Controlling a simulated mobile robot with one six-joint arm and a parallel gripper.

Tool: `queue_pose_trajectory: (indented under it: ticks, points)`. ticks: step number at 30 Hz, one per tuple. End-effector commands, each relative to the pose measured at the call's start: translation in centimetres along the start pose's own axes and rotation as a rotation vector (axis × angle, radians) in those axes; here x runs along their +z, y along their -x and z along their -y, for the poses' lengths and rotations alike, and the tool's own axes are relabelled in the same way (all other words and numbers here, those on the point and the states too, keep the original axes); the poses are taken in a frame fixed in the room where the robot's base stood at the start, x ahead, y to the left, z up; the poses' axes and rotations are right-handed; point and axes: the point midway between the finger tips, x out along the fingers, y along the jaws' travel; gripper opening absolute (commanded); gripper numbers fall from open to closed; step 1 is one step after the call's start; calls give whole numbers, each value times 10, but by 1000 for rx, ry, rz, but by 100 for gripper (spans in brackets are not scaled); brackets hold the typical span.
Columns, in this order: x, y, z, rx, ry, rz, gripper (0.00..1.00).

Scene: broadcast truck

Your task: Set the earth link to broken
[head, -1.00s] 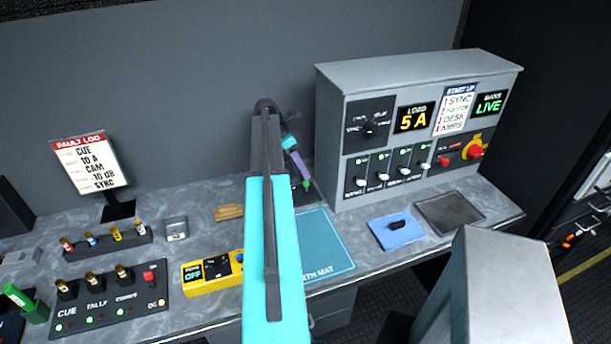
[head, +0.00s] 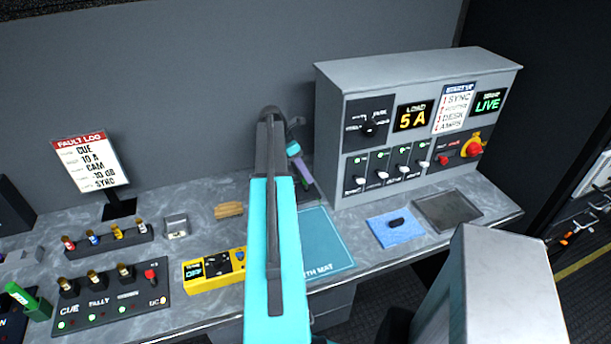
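My arm's turquoise link runs up the middle of the head view, over the bench. Beyond it, a small turquoise and purple part, seemingly my wrist, points down at the back of the bench, left of the grey cabinet. My gripper (head: 308,186) seems to be at its lower end, small and dark, and I cannot tell whether it is open or shut. No part labelled as the earth link can be made out. A blue earth mat (head: 326,250) lies on the bench, partly covered by my arm. A small grey box (head: 176,227) stands left of my arm.
The grey cabinet (head: 420,80) with switches stands right of my gripper. A yellow meter (head: 212,272), a switch panel (head: 110,297) and a fault log sign (head: 90,165) are on the left.

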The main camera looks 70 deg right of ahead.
Motion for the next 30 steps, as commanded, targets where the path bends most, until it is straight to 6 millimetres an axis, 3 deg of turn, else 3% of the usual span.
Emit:
queue_pose_trajectory:
  ticks: [14,30]
  points:
    - [-2,-1,5,39,-16,-1,0]
    - [-4,-5,20,252,-105,-1,0]
